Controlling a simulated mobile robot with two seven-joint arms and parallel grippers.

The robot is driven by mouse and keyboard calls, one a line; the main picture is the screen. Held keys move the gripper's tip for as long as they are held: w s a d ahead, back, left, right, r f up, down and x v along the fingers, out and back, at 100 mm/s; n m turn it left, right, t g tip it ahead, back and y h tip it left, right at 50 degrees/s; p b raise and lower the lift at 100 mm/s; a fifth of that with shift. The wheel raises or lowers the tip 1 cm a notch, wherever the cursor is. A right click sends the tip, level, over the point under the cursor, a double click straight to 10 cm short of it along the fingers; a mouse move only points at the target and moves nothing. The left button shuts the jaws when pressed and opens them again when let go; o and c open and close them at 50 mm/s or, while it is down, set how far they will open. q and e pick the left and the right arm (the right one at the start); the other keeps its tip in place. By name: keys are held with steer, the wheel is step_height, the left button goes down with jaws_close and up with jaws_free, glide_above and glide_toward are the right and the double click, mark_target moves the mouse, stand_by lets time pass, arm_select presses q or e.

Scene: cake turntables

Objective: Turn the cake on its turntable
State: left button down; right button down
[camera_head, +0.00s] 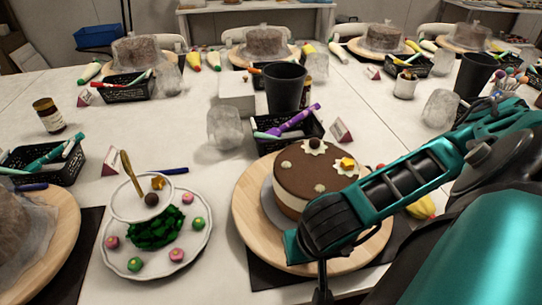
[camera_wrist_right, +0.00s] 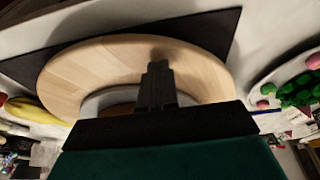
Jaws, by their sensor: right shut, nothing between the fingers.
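The brown-topped cake (camera_head: 296,180) has cream dollops, a chocolate ball and a yellow piece on top. It sits on a grey disc on the round wooden turntable (camera_head: 247,222), which also shows in the right wrist view (camera_wrist_right: 85,75). My right arm crosses in front of the cake and hides its right side. My right gripper (camera_head: 322,290) points down at the turntable's near edge. In the right wrist view its dark fingers (camera_wrist_right: 157,72) are together and empty, seen against the wooden board. I cannot tell whether they touch it. My left gripper is not in view.
A white plate (camera_head: 191,262) with green leaves and small sweets stands left of the turntable. A black basket with pens (camera_head: 285,143), a clear glass (camera_head: 225,128) and a black cup (camera_head: 284,88) stand behind. A dark mat (camera_head: 262,272) lies underneath.

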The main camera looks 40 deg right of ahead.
step_height(320, 180, up, 3)
steer(key=shift+f+p, duration=0.1)
steer(key=shift+p, duration=1.05)
steer(key=shift+f, duration=0.1)
steer(key=shift+w, duration=0.1)
steer(key=b, duration=0.2)
glide_toward(247, 225)
steer(key=s+f, duration=0.3)
steer(key=shift+s+a+f, duration=0.2)
steer(key=shift+a+f, duration=0.1)
steer(key=shift+a, duration=0.05)
steer(key=w+d+b, duration=0.1)
steer(key=w, duration=0.2)
steer(key=w+d+b, duration=0.1)
steer(key=w, duration=0.2)
steer(key=w+d+b, duration=0.1)
steer(key=w, duration=0.2)
steer(key=shift+b, duration=0.4)
steer(key=shift+w, duration=0.15)
steer(key=shift+d, duration=0.1)
steer(key=shift+f+b, duration=1.35)
steer(key=shift+f, duration=0.05)
steer(key=shift+s+a, duration=0.25)
steer(key=shift+s, duration=0.5)
steer(key=shift+s+a, duration=0.25)
steer(key=shift+s, duration=0.5)
steer(key=shift+s+a, duration=0.25)
steer(key=shift+s, duration=0.5)
